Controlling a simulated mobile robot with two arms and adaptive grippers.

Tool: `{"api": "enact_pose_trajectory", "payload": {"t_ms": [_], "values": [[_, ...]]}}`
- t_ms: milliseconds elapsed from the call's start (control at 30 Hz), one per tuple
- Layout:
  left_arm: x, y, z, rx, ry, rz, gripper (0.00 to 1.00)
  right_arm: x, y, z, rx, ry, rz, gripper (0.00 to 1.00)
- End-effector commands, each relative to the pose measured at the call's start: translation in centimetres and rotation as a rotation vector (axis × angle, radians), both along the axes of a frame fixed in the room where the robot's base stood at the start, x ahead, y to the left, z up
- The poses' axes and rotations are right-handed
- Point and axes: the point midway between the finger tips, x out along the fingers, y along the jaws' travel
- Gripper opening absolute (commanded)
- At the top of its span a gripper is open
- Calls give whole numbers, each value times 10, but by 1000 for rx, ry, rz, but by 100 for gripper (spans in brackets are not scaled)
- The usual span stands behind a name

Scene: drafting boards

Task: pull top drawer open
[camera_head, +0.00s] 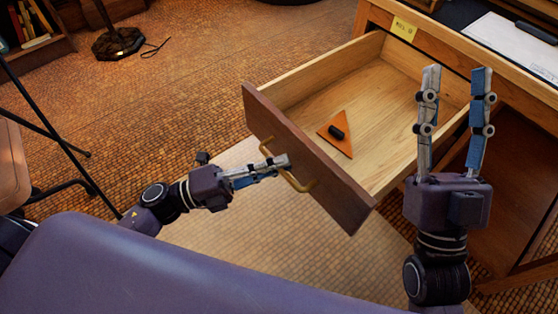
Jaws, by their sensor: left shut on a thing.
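The top drawer (310,165) is pulled well out of the wooden desk (375,18), and its inside shows. Its dark front panel carries a brass handle (300,185). My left gripper (285,162) is shut on the handle at the middle of the front panel; its fingertips partly hide the handle. My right gripper (457,75) points up over the drawer's right side, its two fingers apart with nothing between them. Inside the drawer lies an orange triangle (339,120) with a small black object (337,132) on it.
A yellow label (403,29) sits on the desk edge above the drawer. White paper (515,45) lies on the desktop. A lamp base (117,42) and a bookshelf (30,25) stand at the far left.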

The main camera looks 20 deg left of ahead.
Motion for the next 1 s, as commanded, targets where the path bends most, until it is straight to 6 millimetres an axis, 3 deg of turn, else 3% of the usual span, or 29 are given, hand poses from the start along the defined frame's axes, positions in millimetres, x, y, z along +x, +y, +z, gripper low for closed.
{"api": "enact_pose_trajectory", "payload": {"t_ms": [200,233,400,767,1000], "values": [[0,0,-1,3,2,0,0,0,0,0,0,0,0,40],[0,0,-1,3,2,0,8,0,0,0,0,-1,0,40],[0,0,-1,2,1,0,26,0,0,0,0,-1,-1,40],[-3,5,-2,2,3,1,26,0,0,0,0,0,1,40],[-25,41,-10,3,7,2,26,0,0,0,1,0,1,40]]}}
